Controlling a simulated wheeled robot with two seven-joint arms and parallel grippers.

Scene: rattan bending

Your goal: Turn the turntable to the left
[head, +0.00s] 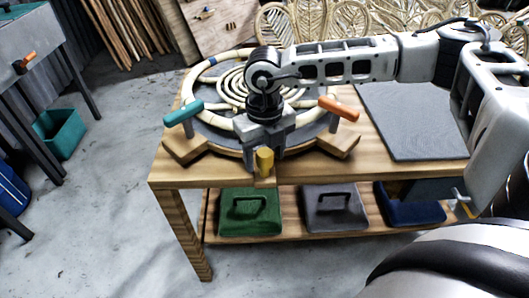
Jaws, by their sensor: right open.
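The turntable (211,131) is a round grey disc on the wooden table, with a pale rattan ring and coil on it. A teal-gripped handle (184,113) stands at its front left and an orange-gripped handle (339,108) at its front right. A yellow-topped knob or peg (265,158) stands at the front middle of the wooden base. My right gripper (264,162) comes in from the right and points down over the front of the turntable. Its jaws are open, one on each side of the yellow part; I cannot tell if they touch it. The arm hides part of the coil. My left gripper is not in view.
A grey mat (410,120) covers the table's right part. Green (250,218), grey (334,214) and blue (412,212) cases lie on the lower shelf. A teal bin (60,133) stands on the floor at left. Woven rattan pieces (345,22) stand behind. The floor at front left is clear.

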